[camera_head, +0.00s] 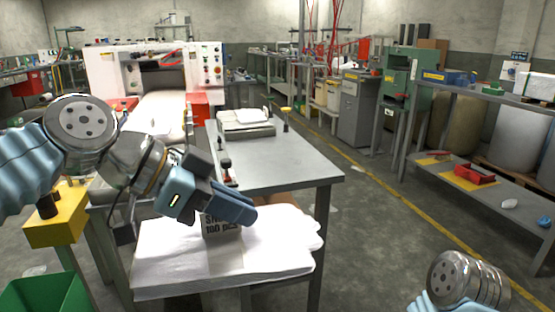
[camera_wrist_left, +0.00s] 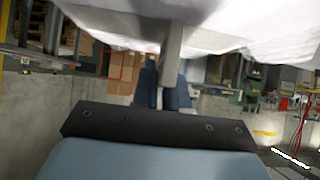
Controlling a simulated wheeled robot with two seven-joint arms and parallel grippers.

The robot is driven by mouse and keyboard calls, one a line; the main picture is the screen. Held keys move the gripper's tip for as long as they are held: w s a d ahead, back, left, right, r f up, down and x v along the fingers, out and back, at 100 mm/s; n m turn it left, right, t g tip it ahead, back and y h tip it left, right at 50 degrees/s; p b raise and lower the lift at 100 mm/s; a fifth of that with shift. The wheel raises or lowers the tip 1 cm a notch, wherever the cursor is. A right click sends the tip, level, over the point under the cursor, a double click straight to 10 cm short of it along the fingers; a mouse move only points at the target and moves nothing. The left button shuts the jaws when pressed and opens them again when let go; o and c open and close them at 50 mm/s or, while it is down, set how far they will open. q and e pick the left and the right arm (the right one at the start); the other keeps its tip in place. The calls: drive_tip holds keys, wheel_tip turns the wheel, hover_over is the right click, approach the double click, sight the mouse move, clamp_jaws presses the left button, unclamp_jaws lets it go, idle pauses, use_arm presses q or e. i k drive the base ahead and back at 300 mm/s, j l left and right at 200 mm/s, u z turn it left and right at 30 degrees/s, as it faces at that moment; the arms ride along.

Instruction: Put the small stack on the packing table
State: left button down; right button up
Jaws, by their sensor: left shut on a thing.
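The small stack (camera_head: 275,252) is a flat pile of white film with lobed, finger-like ends at its right. A grey band (camera_head: 222,228) with printed lettering, partly reading "100 pcs", crosses it. My left gripper (camera_head: 246,212) is over the stack and shut on its band. In the left wrist view, a thin grey strip (camera_wrist_left: 172,55) runs between the fingers to the white film (camera_wrist_left: 225,25).
A device with white sheets (camera_head: 246,118) and a few small red and dark tools (camera_head: 227,172) stand on the table. Its right half is clear. A white machine (camera_head: 150,70) stands behind left. A green bin (camera_head: 45,295) is at lower left, a shelf bench (camera_head: 480,180) at right.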

sight(280, 161)
drive_tip(key=i, duration=1.5)
